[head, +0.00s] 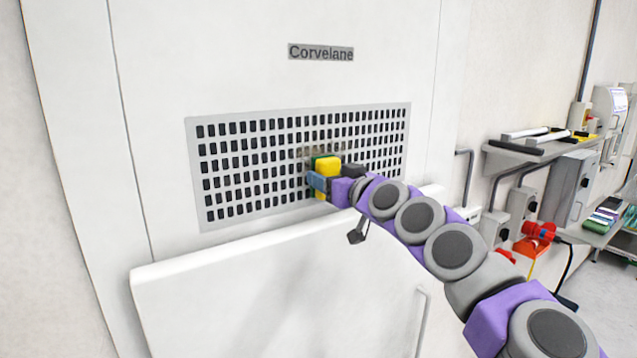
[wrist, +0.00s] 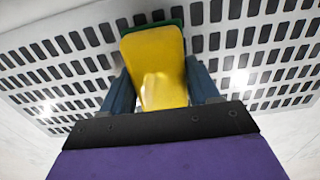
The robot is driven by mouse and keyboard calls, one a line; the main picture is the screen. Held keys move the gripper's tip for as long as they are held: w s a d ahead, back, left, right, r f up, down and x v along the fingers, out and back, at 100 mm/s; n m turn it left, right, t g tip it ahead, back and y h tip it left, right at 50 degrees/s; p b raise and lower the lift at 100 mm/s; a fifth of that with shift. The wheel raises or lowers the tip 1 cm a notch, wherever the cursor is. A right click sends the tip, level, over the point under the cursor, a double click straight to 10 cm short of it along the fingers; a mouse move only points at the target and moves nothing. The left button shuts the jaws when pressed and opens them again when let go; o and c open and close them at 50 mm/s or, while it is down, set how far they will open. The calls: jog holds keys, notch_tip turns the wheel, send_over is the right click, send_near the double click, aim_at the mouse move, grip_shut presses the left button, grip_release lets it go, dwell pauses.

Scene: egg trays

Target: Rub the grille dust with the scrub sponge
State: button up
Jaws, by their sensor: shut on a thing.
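The scrub sponge (head: 327,166) is yellow with a green scrub side, and it sits between the fingers of my gripper (head: 318,183). In the wrist view the sponge (wrist: 158,75) fills the gap between the blue fingers of my gripper (wrist: 157,90), its green edge toward the grille. The grille (head: 250,196) is a pale grey panel with rows of dark slots on a white cabinet; it also shows in the wrist view (wrist: 228,57). A brownish smudge of dust (head: 308,153) shows just above and left of the sponge. The sponge is at the grille; contact is hidden.
A white panel or lid (head: 270,275) juts out below the grille, under my arm. A Corvelane label (head: 321,53) is above. At right are a wall shelf (head: 520,160), grey boxes (head: 570,188) and a red connector (head: 538,231).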

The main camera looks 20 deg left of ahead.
jog(key=shift+w+d, duration=0.1)
jog(key=shift+d, duration=0.15)
jog(key=shift+w+d, duration=0.3)
jog(key=shift+w, duration=0.15)
jog(key=shift+w+a+f, duration=0.1)
jog(key=shift+w+a, duration=0.05)
jog(key=shift+w, duration=0.3)
jog(key=shift+w+a+f, duration=0.1)
jog(key=shift+w+a, duration=0.05)
jog(key=shift+w, duration=0.25)
jog(key=w+d+p, duration=0.5)
jog(key=w, duration=0.1)
jog(key=shift+r, duration=0.15)
